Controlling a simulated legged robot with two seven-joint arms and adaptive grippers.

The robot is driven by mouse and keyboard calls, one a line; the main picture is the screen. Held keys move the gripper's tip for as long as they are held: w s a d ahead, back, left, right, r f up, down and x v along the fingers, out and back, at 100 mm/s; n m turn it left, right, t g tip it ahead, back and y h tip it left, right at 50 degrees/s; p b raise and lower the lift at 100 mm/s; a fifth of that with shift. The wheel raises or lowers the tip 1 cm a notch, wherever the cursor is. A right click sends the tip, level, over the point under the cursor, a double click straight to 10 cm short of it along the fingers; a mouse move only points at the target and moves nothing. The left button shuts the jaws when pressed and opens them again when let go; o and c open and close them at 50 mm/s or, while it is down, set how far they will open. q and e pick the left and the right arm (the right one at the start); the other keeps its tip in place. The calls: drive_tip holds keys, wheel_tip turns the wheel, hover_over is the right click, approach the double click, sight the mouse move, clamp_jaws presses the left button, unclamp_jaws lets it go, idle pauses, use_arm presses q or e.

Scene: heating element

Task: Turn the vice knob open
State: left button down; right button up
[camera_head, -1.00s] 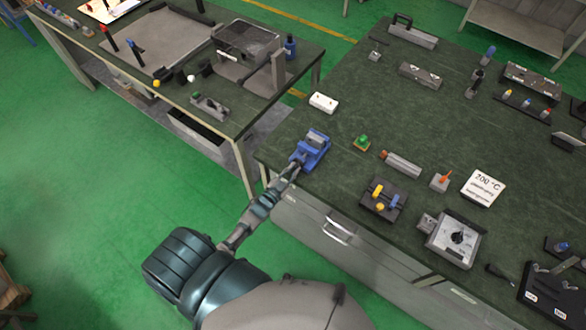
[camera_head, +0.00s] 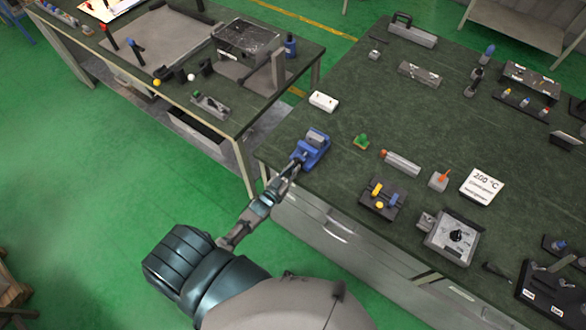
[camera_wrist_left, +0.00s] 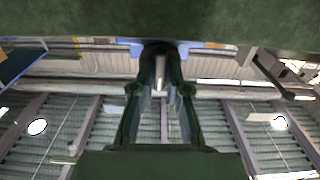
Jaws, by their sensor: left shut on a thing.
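The blue vice (camera_head: 314,148) sits at the near left corner of the green-topped workbench, in the head view. Its knob is at the near end and is mostly hidden by my gripper. My left gripper (camera_head: 291,167) reaches up from below left to the knob and is shut on it. In the left wrist view, my left gripper's fingers (camera_wrist_left: 160,60) close together at the top centre, under the dark bench edge. Small blue parts of the vice (camera_wrist_left: 136,48) show beside the fingertips. My right gripper is not in view.
A white box (camera_head: 323,101) lies behind the vice. A second table (camera_head: 150,60) stands left.

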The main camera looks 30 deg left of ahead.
use_arm(q)
drive_tip(key=shift+s+d+f, duration=0.1)
drive_tip(key=shift+s+f, duration=0.15)
drive_tip(key=shift+f, duration=0.25)
drive_tip(key=c, duration=1.3)
unclamp_jaws()
drive_tip(key=shift+c, duration=0.2)
drive_tip(key=shift+o, duration=0.9)
drive_tip(key=shift+w+r, duration=0.15)
drive_tip(key=shift+w, duration=0.05)
drive_tip(key=s+a, duration=0.1)
drive_tip(key=s, duration=1.1)
drive_tip(key=shift+a, duration=0.1)
